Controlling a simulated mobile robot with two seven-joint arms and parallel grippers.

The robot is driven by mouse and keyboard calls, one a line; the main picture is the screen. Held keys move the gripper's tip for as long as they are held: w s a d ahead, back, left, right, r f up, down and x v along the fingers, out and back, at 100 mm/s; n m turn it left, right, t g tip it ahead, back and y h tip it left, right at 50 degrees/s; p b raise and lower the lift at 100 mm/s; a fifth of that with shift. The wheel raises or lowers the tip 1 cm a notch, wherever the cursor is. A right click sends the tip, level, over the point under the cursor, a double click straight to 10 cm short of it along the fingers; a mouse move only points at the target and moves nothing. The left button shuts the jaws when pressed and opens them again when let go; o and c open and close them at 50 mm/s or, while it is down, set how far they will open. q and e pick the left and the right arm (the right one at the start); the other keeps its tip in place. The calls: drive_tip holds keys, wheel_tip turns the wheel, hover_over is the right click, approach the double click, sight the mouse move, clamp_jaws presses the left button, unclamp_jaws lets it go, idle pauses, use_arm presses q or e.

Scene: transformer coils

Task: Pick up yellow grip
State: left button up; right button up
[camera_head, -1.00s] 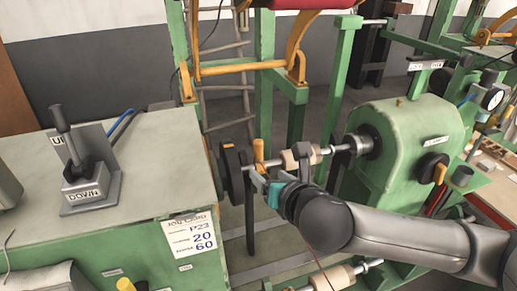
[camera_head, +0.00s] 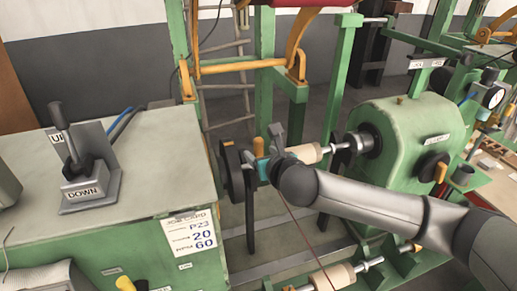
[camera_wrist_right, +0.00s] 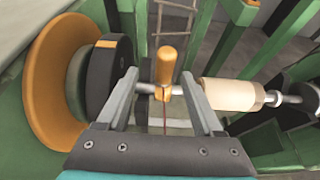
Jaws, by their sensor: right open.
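The yellow grip (camera_wrist_right: 165,66) stands upright on a thin metal shaft in the right wrist view. In the head view its small orange top (camera_head: 258,146) shows, partly covered by my gripper. My right gripper (camera_wrist_right: 158,84) is open, with one finger on each side of the grip's lower part. I see gaps between the fingers and the grip. In the head view the right gripper (camera_head: 266,151) reaches in from the right at the shaft. My left gripper is not in view.
A dark disc with an orange flange (camera_wrist_right: 55,85) is close left of the gripper. A pale cylinder (camera_wrist_right: 228,94) sits on the shaft to the right. The green machine housing (camera_head: 412,135) and a green cabinet (camera_head: 150,150) with a lever flank the shaft.

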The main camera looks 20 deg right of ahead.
sight(260, 151)
drive_tip(key=shift+d+f+x, duration=0.15)
drive_tip(key=shift+d+x, duration=0.05)
drive_tip(key=shift+x, duration=0.85)
drive_tip(key=shift+d+f+x, duration=0.1)
drive_tip(key=shift+d+x, duration=0.05)
drive_tip(key=shift+x, duration=0.9)
drive_tip(key=shift+w+f, duration=0.25)
drive_tip(key=shift+w, duration=0.3)
clamp_jaws()
